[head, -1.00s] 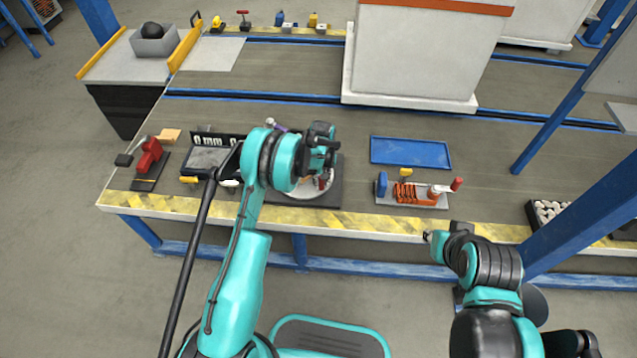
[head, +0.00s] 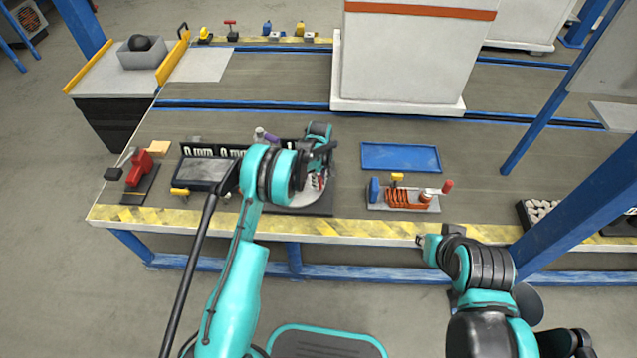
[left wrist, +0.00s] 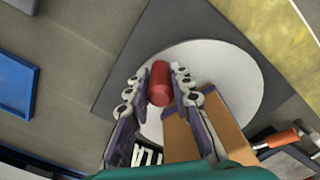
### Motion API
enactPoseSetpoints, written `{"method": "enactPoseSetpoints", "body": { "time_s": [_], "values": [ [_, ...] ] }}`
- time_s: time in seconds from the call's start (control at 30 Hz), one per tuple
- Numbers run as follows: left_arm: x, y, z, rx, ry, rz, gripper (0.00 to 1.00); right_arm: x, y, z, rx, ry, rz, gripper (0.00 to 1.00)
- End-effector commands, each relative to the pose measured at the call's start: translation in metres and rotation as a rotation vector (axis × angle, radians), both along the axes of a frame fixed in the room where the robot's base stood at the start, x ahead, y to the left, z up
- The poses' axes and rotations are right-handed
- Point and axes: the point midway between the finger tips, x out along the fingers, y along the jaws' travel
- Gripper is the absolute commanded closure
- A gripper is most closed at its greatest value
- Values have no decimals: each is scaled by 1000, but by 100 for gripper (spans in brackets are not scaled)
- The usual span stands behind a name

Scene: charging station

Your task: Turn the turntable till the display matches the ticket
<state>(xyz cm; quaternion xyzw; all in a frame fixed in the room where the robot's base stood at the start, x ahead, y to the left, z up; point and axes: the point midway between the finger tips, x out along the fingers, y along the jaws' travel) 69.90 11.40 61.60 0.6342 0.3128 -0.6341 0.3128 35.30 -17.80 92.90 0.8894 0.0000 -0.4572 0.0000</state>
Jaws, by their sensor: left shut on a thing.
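The turntable is a pale disc (left wrist: 232,72) on a dark grey square base (left wrist: 125,62), near the table's front edge. It also shows in the head view (head: 312,196), partly hidden by my left arm. A red cylinder (left wrist: 160,85) stands on the disc, between the fingers of my left gripper (left wrist: 162,86), which is shut on it. In the head view my left gripper (head: 320,152) is over the disc. A black display strip (head: 212,150) with white "0 mm" characters is partly hidden behind my left arm. My right gripper (head: 430,243) is at the table's front edge; its fingers are unclear. I cannot identify the ticket.
A blue tray (head: 400,157) and a grey plate with an orange spring (head: 403,199) lie right of the turntable. A red-handled tool (head: 139,168) is at the left. A large white cabinet (head: 405,60) stands behind. A tan block (left wrist: 190,135) shows beside the left fingers.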

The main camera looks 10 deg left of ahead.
Motion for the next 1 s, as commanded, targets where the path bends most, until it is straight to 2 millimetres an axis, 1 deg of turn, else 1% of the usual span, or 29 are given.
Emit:
{"method": "enactPoseSetpoints", "body": {
  "time_s": [0.6, 0.63, 0.7, 1.0],
  "values": [
    [2, 0, 0, 0, -1, 21, 100, 0, 0, 0, 0, 0, 0, 100],
    [2, 0, 0, 0, -1, 21, 74, 0, 0, 0, 0, 0, 0, 100],
    [2, 0, 0, 0, -1, 21, 57, 0, 0, 0, 0, 0, 0, 100],
    [2, 0, 1, 0, 0, 21, 57, 0, 0, 0, 0, 0, 0, 100]
  ]
}}
